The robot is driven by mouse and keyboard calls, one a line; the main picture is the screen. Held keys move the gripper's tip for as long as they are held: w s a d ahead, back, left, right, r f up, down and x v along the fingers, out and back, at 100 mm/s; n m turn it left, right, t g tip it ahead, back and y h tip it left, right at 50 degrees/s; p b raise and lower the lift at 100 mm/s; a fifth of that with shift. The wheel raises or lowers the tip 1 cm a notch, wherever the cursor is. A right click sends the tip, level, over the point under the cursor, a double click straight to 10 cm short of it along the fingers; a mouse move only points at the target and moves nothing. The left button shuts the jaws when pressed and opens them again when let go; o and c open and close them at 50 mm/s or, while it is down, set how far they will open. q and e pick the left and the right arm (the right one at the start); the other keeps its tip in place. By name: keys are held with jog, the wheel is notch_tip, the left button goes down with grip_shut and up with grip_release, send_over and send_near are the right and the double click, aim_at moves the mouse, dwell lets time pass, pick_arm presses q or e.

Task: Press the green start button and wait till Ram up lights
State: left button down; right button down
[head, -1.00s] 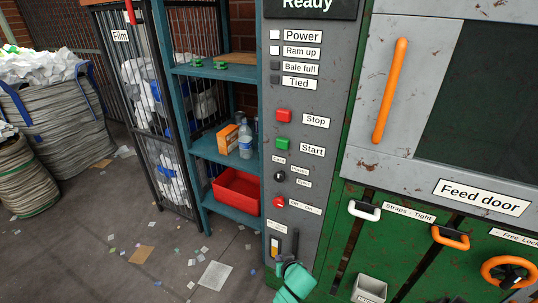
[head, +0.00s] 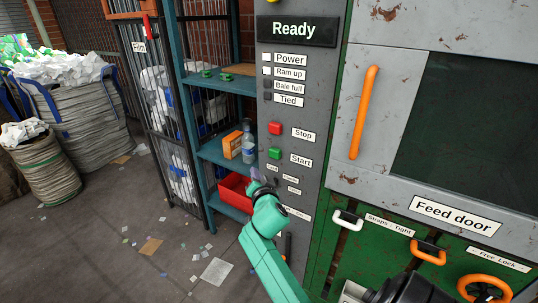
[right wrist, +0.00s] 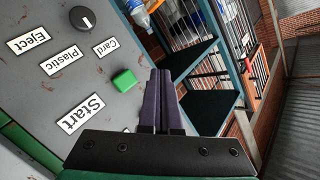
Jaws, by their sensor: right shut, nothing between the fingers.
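The green start button (head: 274,153) sits on the grey control panel, left of the "Start" label, under the red stop button (head: 275,128). It also shows in the right wrist view (right wrist: 124,80), just left of the fingertips. My right gripper (head: 257,180) is shut and empty, a little below the button in the head view; I cannot make out contact. The Ram up lamp (head: 267,71) shows white, as does the Power lamp (head: 267,57). The Bale full and Tied lamps are dark. The display (head: 296,30) reads "Ready". My left gripper is out of view.
The feed door (head: 450,120) with an orange handle (head: 364,112) is right of the panel. A teal shelf (head: 222,82) with a bottle (head: 248,140) and a red bin (head: 233,190) stands close on the left. The selector knob (right wrist: 82,19) is near the button.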

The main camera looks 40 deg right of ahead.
aim_at(275, 153)
jog(key=w+d, duration=0.2)
jog(key=d, duration=0.6)
jog(key=shift+w+d+f+p, duration=0.15)
jog(key=shift+w+d+p, duration=0.05)
jog(key=shift+w+p, duration=0.2)
jog(key=shift+d, duration=0.1)
dwell(1.7)
jog(key=shift+w+d, duration=0.15)
jog(key=shift+d, duration=0.2)
